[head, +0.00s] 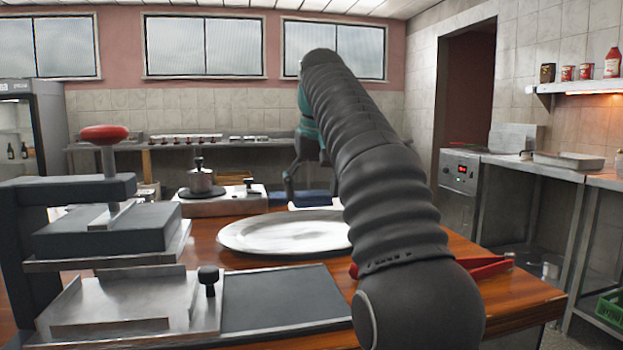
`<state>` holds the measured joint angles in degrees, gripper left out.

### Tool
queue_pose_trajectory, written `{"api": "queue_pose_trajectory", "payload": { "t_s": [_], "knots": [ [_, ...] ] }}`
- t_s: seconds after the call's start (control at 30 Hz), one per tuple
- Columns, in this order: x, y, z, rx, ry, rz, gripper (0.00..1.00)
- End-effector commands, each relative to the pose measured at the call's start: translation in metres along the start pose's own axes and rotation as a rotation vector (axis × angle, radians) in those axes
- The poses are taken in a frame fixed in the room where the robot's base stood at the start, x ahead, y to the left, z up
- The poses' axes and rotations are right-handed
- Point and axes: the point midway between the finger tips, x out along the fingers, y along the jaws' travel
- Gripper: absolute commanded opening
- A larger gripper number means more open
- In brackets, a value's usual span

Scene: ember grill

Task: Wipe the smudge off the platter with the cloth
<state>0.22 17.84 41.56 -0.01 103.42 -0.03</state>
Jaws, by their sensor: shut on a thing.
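The platter (262,236) is a large, pale oval dish lying flat on the wooden table. Its right end is hidden behind my arm. Its surface looks mottled grey-white, and I cannot make out a distinct smudge.
A metal press with a red knob (104,134) stands at left. A dark flat plate (285,298) lies in front of the platter. Red-handled tongs (490,266) lie at right, partly behind my arm. A weight-like pot (201,180) stands on a unit behind the platter.

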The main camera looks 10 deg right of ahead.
Motion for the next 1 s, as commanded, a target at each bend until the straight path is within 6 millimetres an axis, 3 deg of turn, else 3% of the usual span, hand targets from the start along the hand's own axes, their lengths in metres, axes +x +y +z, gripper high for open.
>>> {"api": "queue_pose_trajectory", "payload": {
  "t_s": [0.6, 0.67, 1.0],
  "knots": [
    [0.058, -0.003, 0.019, -0.002, -0.002, -0.001, 0.52],
    [0.057, -0.008, 0.018, 0.0, 0.0, 0.0, 0.48],
    [0.057, -0.029, 0.018, 0.015, -0.001, 0.004, 0.48]
  ]
}}
